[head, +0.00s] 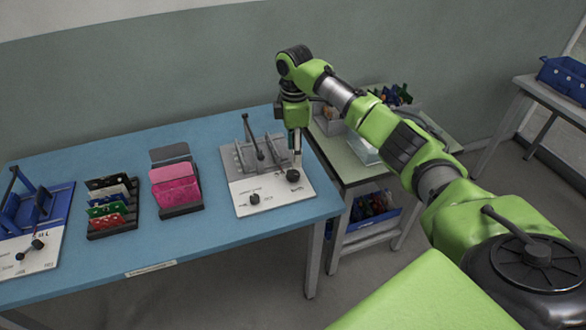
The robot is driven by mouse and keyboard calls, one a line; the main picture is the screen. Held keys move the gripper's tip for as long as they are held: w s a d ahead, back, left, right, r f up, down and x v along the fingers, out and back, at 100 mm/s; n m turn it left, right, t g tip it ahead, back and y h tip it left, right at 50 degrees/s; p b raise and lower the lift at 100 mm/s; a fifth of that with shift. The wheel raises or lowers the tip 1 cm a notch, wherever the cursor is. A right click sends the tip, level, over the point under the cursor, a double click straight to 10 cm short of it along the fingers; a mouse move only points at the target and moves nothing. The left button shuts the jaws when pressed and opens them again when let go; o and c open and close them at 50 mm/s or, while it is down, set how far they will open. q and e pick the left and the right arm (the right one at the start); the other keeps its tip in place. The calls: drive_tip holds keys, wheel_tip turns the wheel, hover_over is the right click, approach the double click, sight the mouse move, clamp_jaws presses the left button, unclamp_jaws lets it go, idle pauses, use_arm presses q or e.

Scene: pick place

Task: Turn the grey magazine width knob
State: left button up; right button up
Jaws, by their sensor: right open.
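The grey magazine (242,162) stands on a white base plate (275,193) at the right end of the blue table. A dark lever rises from it. Two black knobs sit on the plate: one at the front left (254,198) and one at the right (293,175). Small printed labels lie beside them, too small to read, so I cannot tell which is the width knob. My right gripper (297,160) points down just above the right knob, open. Whether the fingers touch the knob is not clear. My left gripper is not in view.
A blue magazine (28,212) on a white plate stands at the far left. A rack of coloured boards (108,212) and a holder with pink pieces (175,187) stand between. A greenish side table (345,170) is at the right. The blue table's front strip is clear.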

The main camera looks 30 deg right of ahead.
hover_over(294, 173)
wheel_tip(294, 173, down, 4)
drive_tip(key=shift+f, duration=0.1)
wheel_tip(294, 173, down, 3)
drive_tip(key=shift+a+f, duration=0.1)
drive_tip(key=shift+f, duration=0.55)
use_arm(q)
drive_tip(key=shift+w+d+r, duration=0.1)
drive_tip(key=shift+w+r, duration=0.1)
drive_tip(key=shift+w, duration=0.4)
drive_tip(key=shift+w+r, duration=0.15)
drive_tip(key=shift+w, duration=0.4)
use_arm(e)
drive_tip(key=c, duration=1.1)
